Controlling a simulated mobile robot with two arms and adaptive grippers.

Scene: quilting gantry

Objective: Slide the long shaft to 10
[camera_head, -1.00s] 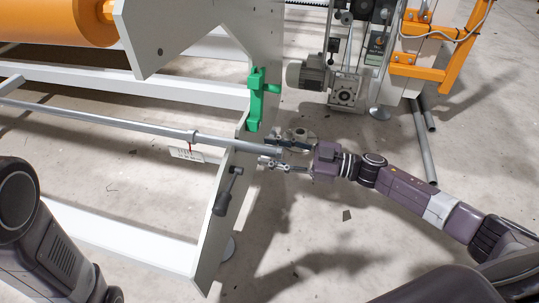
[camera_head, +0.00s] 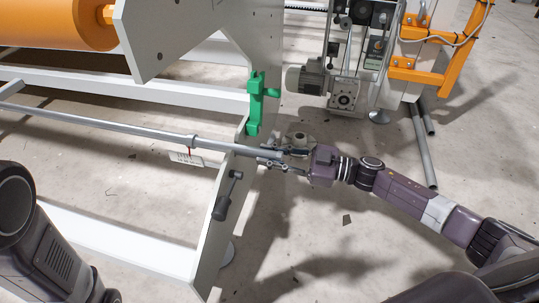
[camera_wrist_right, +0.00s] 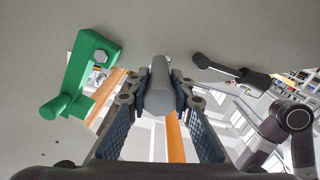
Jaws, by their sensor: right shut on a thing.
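The long shaft (camera_head: 120,123) is a grey metal bar that runs from the left edge to the white end plate (camera_head: 225,190). It carries a collar and a white tag (camera_head: 186,158) on a red string. My right gripper (camera_head: 268,158) is shut on the shaft's end, just right of the plate. In the right wrist view the rounded shaft end (camera_wrist_right: 159,98) sits between the two dark finger pads. My left arm shows at the lower left, but its gripper is out of view.
A green bracket (camera_head: 254,103) is fixed on the end plate above the shaft. A black-handled lever (camera_head: 222,207) sits below it. An orange roller (camera_head: 60,22) lies at the upper left. A motor unit (camera_head: 343,85) stands at the back.

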